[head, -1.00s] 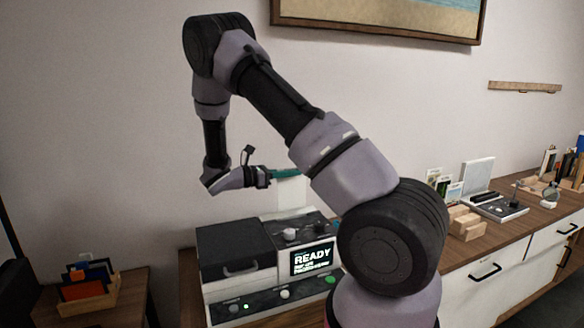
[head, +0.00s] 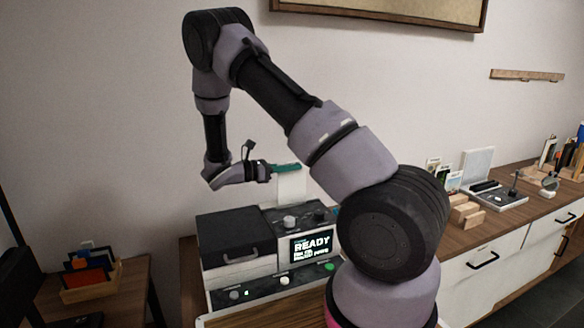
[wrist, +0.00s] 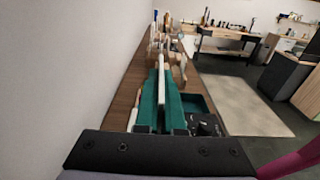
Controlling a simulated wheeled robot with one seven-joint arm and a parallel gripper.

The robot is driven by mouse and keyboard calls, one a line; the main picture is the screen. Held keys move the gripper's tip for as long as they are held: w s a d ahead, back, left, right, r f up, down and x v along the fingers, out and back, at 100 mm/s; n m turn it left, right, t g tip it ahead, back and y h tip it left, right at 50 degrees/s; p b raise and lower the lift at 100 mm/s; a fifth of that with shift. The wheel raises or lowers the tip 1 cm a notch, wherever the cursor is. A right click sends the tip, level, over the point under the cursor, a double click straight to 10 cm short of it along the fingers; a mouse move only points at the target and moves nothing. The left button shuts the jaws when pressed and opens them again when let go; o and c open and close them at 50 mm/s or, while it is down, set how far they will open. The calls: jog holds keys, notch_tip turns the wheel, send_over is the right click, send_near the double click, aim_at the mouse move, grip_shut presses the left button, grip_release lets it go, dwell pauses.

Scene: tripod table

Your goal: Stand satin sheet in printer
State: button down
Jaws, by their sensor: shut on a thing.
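My gripper (head: 287,168) has green fingers shut on a thin white sheet (head: 291,187), which hangs upright below them. In the wrist view, the sheet (wrist: 161,92) shows edge-on as a pale strip between the green fingers. The printer (head: 236,266) is a white unit with a dark lid at left and a lit screen (head: 312,245) reading READY. The sheet is at the back of the printer, behind its dark control panel with knobs. I cannot tell whether its lower edge is in a slot or just above or behind the printer.
A low table at left holds a wooden holder (head: 91,284) with coloured cards. The long wooden counter (head: 455,252) runs right, with wooden blocks (head: 467,214), a grey device (head: 498,201) and several small items. The wall (head: 110,120) is close behind.

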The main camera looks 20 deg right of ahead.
jog(key=shift+f, duration=3.35)
jog(key=c, duration=1)
grip_release()
jog(key=shift+o, duration=0.2)
jog(key=shift+a, duration=0.1)
jog(key=a, duration=1)
jog(key=shift+a+r, duration=0.3)
